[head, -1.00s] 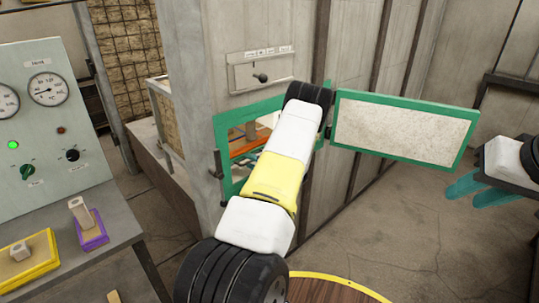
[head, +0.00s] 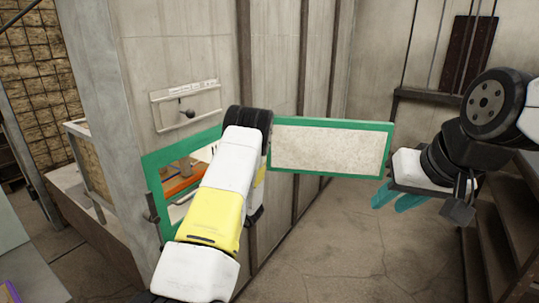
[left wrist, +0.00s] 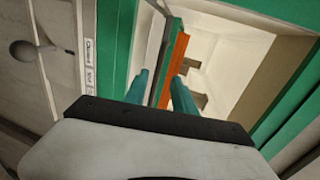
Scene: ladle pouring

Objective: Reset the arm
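My left arm reaches to a green-framed opening (head: 150,170) in the grey wall; its gripper is hidden behind the arm in the head view. In the left wrist view, the teal fingers of my left gripper (left wrist: 160,92) are apart and point into the pale chamber (left wrist: 230,50). An orange-and-green strip (left wrist: 172,65) lies beyond and partly between the fingertips; I cannot tell whether they touch it. My right gripper (head: 397,199) is at the right, its two teal fingers apart, with nothing seen between them.
A green-framed door (head: 330,148) with a pale panel stands swung out to the right of the opening, close to my left arm. A small panel with a knob (head: 187,114) is above the opening. Dark steps (head: 510,230) stand at the right. The floor (head: 320,245) between is clear.

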